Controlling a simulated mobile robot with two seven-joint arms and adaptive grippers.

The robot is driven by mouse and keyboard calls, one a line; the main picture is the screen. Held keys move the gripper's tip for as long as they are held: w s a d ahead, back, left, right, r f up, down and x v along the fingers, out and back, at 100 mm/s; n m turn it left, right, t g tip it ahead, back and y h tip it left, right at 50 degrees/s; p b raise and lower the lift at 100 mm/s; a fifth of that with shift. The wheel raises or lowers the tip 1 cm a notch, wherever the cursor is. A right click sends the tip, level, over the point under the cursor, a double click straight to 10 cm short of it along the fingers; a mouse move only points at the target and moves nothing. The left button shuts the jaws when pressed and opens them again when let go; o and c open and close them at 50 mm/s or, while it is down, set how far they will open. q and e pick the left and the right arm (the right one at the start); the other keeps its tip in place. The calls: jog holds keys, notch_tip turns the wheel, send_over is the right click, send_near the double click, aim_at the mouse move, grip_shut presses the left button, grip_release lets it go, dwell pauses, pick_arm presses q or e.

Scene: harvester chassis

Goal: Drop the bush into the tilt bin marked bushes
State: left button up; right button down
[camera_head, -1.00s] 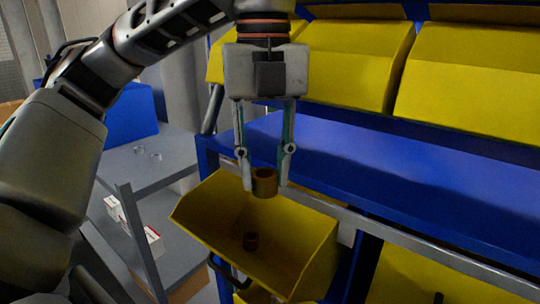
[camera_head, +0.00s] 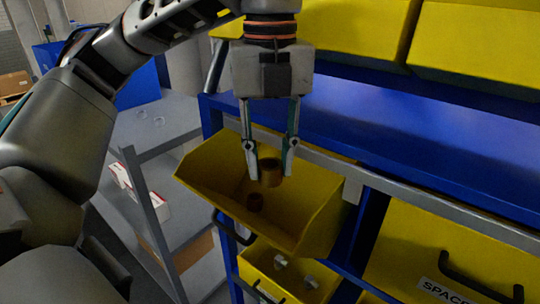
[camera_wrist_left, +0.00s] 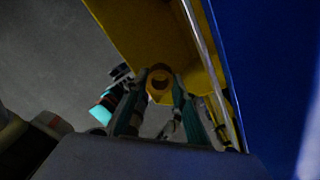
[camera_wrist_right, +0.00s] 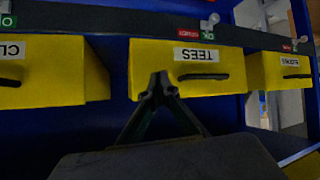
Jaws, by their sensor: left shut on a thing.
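My left gripper (camera_head: 269,168) points straight down, shut on a brown ring-shaped bush (camera_head: 272,176). It holds the bush over the opening of a tilted-out yellow bin (camera_head: 315,228). No label shows on this bin. In the left wrist view the held bush (camera_wrist_left: 159,84) sits between the fingertips, in front of the yellow bin (camera_wrist_left: 140,30). My right gripper (camera_wrist_right: 160,87) has its fingertips together, with nothing seen between them, in front of a yellow bin labelled TEES (camera_wrist_right: 205,85).
A blue shelf (camera_head: 400,140) runs behind and right of the tilted bin, with a grey rail (camera_head: 440,212) along its front. A yellow bin with grey parts (camera_head: 255,270) is below. A grey rack (camera_head: 150,205) with white boxes stands at left.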

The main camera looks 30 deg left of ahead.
pick_arm(q)
jog(key=o, duration=1.2)
notch_tip(320, 180, up, 12)
dwell(0.8)
